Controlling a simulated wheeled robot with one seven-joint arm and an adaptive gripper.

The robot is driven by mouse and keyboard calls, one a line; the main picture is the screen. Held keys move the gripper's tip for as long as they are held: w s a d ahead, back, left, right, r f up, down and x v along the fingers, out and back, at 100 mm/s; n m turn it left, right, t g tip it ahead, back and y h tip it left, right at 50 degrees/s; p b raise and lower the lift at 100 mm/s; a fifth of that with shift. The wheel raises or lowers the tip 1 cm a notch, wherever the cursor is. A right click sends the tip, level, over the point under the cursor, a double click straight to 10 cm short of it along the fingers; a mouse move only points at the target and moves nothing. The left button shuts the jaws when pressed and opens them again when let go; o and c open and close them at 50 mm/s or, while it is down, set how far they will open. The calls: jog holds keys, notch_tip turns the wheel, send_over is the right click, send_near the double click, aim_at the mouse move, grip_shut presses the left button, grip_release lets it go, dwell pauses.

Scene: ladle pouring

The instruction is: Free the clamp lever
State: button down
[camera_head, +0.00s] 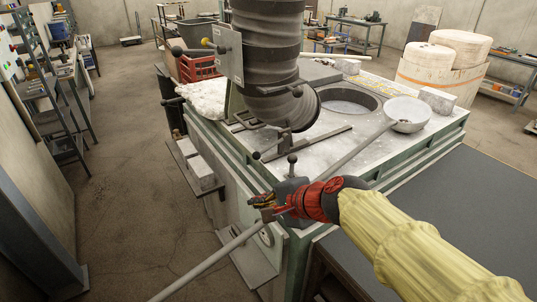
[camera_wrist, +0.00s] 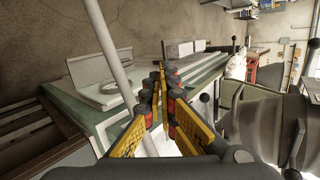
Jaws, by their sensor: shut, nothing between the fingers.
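My gripper (camera_head: 264,200) is at the front corner of the bench, its fingers together and empty. In the wrist view its fingertips (camera_wrist: 166,74) nearly meet. The long pale handle (camera_head: 208,262) of the ladle runs close beside my gripper; the handle (camera_wrist: 112,48) is left of the fingers in the wrist view. The ladle's bowl (camera_head: 408,112) rests at the bench's right. A short upright lever with a dark ball knob (camera_head: 292,159) stands just behind my gripper. Which of several knobbed levers is the clamp lever, I cannot tell. My gripper partly hides the handle's support.
A thick grey ribbed duct (camera_head: 268,50) hangs over the bench (camera_head: 312,158), with more knobbed levers around it. A round opening (camera_head: 348,100) lies behind. Pale blocks (camera_head: 200,171) sit on a side shelf. The floor at left (camera_head: 125,190) is clear.

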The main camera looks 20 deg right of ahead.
jog(key=w+d+r+m+t+p, duration=0.2)
jog(key=w+d+m, duration=0.1)
jog(key=w+m, duration=0.5)
jog(key=m+t+h+p, duration=0.1)
jog(key=m+h, duration=0.2)
jog(key=m, duration=0.5)
send_near(271, 147)
jog(key=s+a+f, duration=0.1)
jog(key=s+f, duration=0.2)
jog(key=shift+s+a, duration=0.25)
jog(key=shift+w, duration=0.1)
jog(key=b+x, duration=0.2)
jog(key=x, duration=0.8)
jog(key=shift+a, duration=0.1)
jog(key=shift+a+r+y+p, duration=0.15)
jog(key=shift+r+y+p, duration=0.15)
jog(key=shift+p, duration=0.25)
